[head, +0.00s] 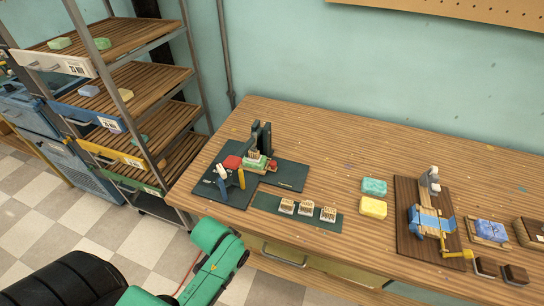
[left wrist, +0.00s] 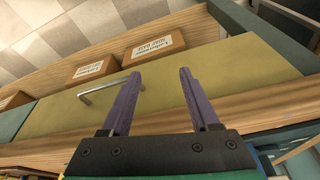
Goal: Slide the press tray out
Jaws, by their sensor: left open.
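The dark press (head: 262,138) stands upright on a dark green mat (head: 290,177) at the left end of the wooden table. At its foot is a small green tray (head: 256,163) with a pale block on it, between red parts. In the left wrist view my left gripper (left wrist: 159,76) has two purple fingers spread apart with nothing between them. It faces a yellowish drawer front, away from the press. In the head view my green left arm is at the bottom, in front of the table; its fingers do not show there. My right gripper is not in view.
Blue- and yellow-handled tools (head: 230,180) lie in front of the press. Small blocks on a green strip (head: 308,209), teal soap (head: 374,187) and yellow soap (head: 373,207) lie to the right. A drawer handle (left wrist: 103,89) is below. A shelf rack (head: 135,75) stands left.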

